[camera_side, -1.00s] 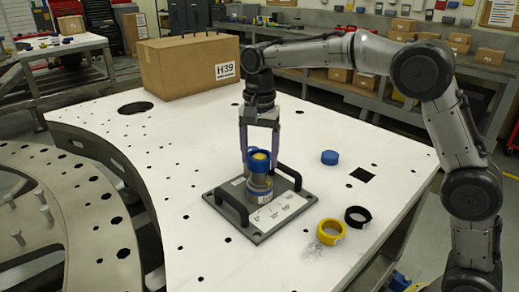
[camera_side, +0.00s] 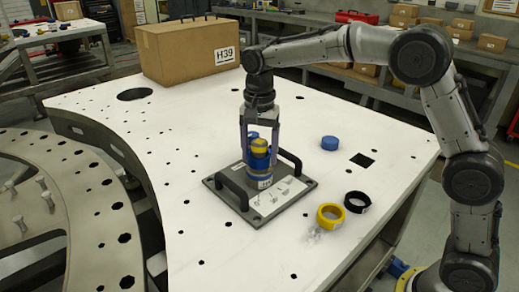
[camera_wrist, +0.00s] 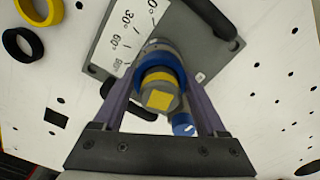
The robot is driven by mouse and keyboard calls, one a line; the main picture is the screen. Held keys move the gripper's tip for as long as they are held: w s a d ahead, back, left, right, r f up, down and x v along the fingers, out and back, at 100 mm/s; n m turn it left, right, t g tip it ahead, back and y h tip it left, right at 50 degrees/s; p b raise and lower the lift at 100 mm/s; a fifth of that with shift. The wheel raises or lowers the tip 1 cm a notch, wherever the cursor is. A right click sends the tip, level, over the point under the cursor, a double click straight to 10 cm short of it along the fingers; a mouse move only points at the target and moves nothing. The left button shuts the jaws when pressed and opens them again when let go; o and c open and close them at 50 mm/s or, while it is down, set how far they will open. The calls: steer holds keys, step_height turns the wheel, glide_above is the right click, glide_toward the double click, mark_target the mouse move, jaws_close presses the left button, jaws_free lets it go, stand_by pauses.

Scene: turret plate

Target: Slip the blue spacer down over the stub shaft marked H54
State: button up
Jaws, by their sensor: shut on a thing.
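The blue spacer (camera_side: 259,163) is around a grey stub shaft with a yellow top (camera_side: 260,145). The yellow square top (camera_wrist: 160,100) stands clear of the ring, and the spacer also shows in the wrist view (camera_wrist: 161,75). The shaft stands upright on a grey base plate (camera_side: 228,194) with two black handles. My gripper (camera_side: 259,158) points down, shut on the spacer from both sides. A white tag (camera_side: 265,183) low on the shaft is too small to read. The spacer's lower edge is hard to tell from the shaft's collar.
A blue piece with a white mark (camera_wrist: 184,125) shows close beside the shaft; I cannot tell what it is. A carton marked H39 (camera_side: 180,60) stands behind.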

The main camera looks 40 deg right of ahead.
stand_by(0.4)
steer(key=o, duration=1.4)
step_height(320, 180, up, 12)
steer(key=shift+r, duration=0.95)
